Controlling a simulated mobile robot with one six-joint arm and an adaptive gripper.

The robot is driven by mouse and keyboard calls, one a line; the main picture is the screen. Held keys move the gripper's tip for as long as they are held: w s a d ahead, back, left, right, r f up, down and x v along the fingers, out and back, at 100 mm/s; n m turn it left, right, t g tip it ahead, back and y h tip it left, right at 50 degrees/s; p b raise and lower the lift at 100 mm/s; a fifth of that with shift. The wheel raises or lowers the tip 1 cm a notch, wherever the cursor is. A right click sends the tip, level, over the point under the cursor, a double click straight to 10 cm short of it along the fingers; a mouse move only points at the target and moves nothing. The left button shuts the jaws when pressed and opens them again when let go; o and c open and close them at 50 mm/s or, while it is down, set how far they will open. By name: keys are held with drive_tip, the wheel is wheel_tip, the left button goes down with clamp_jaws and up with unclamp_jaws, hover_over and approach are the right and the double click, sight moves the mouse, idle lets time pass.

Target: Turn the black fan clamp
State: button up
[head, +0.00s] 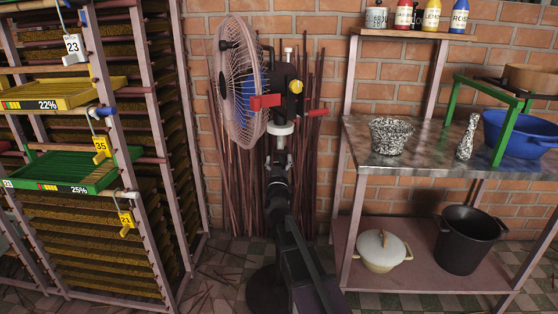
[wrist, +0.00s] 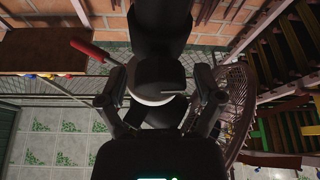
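The pedestal fan (head: 238,85) stands against the brick wall with its cage facing left. It has a red lever (head: 317,113) and a yellow knob (head: 296,87) on its head. My gripper (head: 279,158) is at the fan's neck, just below a white collar (head: 281,128), and hides part of the stand. In the wrist view a rounded black part, seemingly the black fan clamp (wrist: 154,72), lies between my two spread fingers. A white band shows beside it. My gripper looks open around this part; contact is too dark to make out.
A drying rack (head: 120,110) with trays and numbered tags stands left. A metal-topped table (head: 435,160) with bowls stands right, with pots on its lower shelf (head: 420,275). Incense sticks (head: 235,190) lean on the wall behind the fan. The fan cage (wrist: 236,105) is close beside my right-hand finger.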

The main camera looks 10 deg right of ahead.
drive_tip(key=c, duration=0.9)
drive_tip(key=shift+m, duration=0.4)
drive_tip(key=m+h, duration=0.2)
drive_tip(key=m, duration=0.1)
drive_tip(key=m+g+h, duration=0.1)
drive_tip(key=m+h, duration=0.1)
drive_tip(key=m, duration=0.2)
drive_tip(key=shift+w+r+g, duration=0.1)
drive_tip(key=shift+g, duration=0.2)
drive_tip(key=m+g+h+p, duration=0.1)
drive_tip(key=m, duration=0.2)
drive_tip(key=m+h+p, duration=0.1)
drive_tip(key=m, duration=0.2)
drive_tip(key=shift+d+g, duration=0.1)
drive_tip(key=shift+g, duration=0.3)
drive_tip(key=m+g+p, duration=0.1)
drive_tip(key=m, duration=0.2)
drive_tip(key=m+g+p, duration=0.1)
drive_tip(key=m, duration=0.2)
drive_tip(key=shift+m+g+h+p, duration=0.3)
drive_tip(key=shift+m+g+h, duration=0.1)
drive_tip(key=shift+m+g+p, duration=0.6)
drive_tip(key=shift+m+p, duration=0.25)
drive_tip(key=shift+m, duration=0.85)
drive_tip(key=shift+f+y, duration=0.2)
drive_tip(key=shift+y, duration=0.1)
